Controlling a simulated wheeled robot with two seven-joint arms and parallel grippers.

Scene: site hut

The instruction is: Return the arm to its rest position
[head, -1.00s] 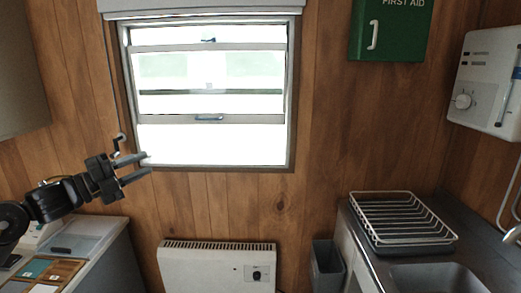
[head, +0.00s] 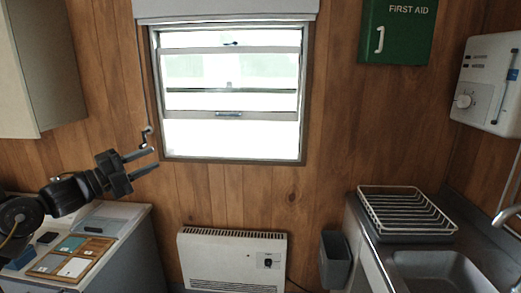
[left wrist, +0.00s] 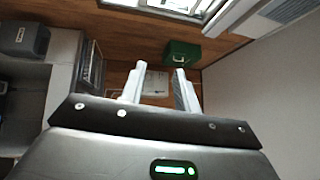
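My left arm comes in from the left in the head view. Its gripper (head: 141,163) is raised above the left counter, its two fingers apart with nothing between them. In the head view it is close to the hand crank (head: 147,138) that hangs below the window's left side; I cannot tell the gap in depth. The left wrist view also shows the two separated fingers (left wrist: 158,88), empty. My right gripper is in neither view.
The left counter (head: 128,228) holds a board with cards (head: 72,258). A heater (head: 232,262) stands under the window (head: 230,95). A grey bin (head: 335,260), a dish rack (head: 405,212) and a sink (head: 440,272) are at right. A green first aid box (head: 396,32) hangs on the wall.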

